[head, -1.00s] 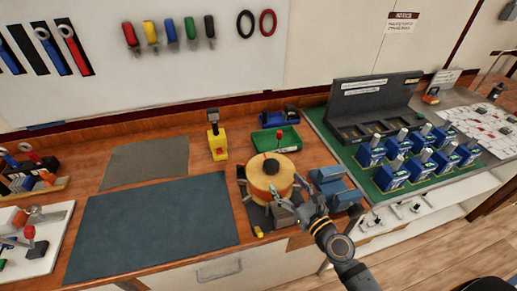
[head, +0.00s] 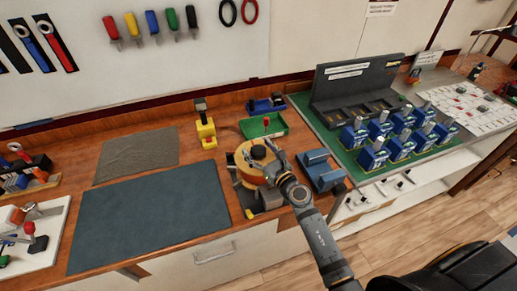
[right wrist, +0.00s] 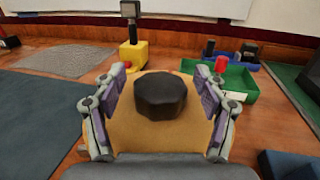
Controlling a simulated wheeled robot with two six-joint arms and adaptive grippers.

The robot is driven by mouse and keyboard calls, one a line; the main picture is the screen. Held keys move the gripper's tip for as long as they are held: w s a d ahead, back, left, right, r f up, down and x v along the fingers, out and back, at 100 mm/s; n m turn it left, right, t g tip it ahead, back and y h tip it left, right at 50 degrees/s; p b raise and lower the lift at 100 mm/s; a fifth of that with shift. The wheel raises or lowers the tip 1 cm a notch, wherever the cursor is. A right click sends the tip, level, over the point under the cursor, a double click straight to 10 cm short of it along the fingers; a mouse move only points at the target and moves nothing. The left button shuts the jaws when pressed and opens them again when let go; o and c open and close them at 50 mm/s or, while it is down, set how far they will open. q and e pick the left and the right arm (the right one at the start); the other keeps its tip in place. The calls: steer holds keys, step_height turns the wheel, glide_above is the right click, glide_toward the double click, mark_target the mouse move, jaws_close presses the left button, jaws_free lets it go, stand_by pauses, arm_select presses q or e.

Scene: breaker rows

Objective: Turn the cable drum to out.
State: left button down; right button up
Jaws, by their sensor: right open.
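The cable drum (head: 243,170) is an orange-yellow spool with a dark knob (head: 258,153) on top, near the front edge of the wooden bench. My right gripper (head: 270,160) is at the drum's right side, partly covering it. In the right wrist view, the open fingers (right wrist: 159,88) stand on either side of the dark knob, with gaps between; the drum's tan top (right wrist: 140,133) lies below. Whether the fingers touch the drum is unclear. No out mark on the drum is readable. My left gripper is not in view.
A blue block-like fixture (head: 320,172) stands close right of the drum. Behind are a green tray (head: 280,130) with a red-topped item and a yellow stand (head: 206,130). A dark blue mat (head: 150,215) lies left. Blue breakers on a green board (head: 368,183) stand right.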

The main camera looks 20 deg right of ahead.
jaws_close()
stand_by(0.4)
